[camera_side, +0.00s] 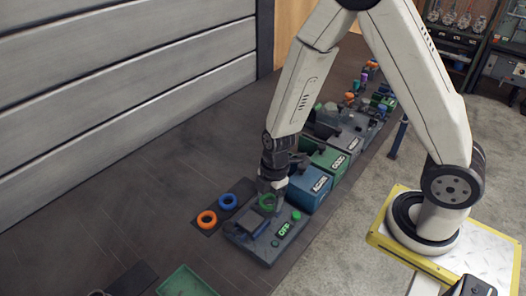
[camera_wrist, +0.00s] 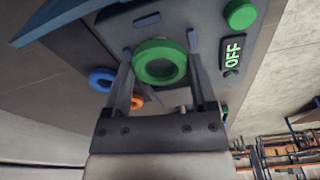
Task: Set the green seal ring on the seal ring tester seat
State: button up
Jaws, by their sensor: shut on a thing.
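The green seal ring (camera_wrist: 139,62) is held between the two fingers of my gripper (camera_wrist: 160,70) in the wrist view. In the side view my gripper (camera_side: 270,192) points down over the grey tester base (camera_side: 258,253), and the green ring shows low between its fingers (camera_side: 265,208). The ring appears above the tester; I cannot tell the exact gap. The tester carries a lit green OFF sign (camera_wrist: 235,55) and a green button (camera_wrist: 240,14). I cannot make out the seat clearly; the ring and fingers cover part of the tester top.
A blue ring (camera_side: 227,207) and an orange ring (camera_side: 207,225) lie on a dark mat left of the tester. A blue box (camera_side: 307,190) and green box (camera_side: 328,160) stand close behind the tester. A green tray (camera_side: 187,283) is at the front. The floor at left is clear.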

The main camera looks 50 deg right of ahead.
aim_at(270, 199)
jog(key=shift+f, duration=0.6)
dwell(0.9)
jog(key=o, duration=1.1)
jog(key=shift+r, duration=0.15)
jog(key=shift+r, duration=3.35)
jog(key=shift+d+r, duration=0.1)
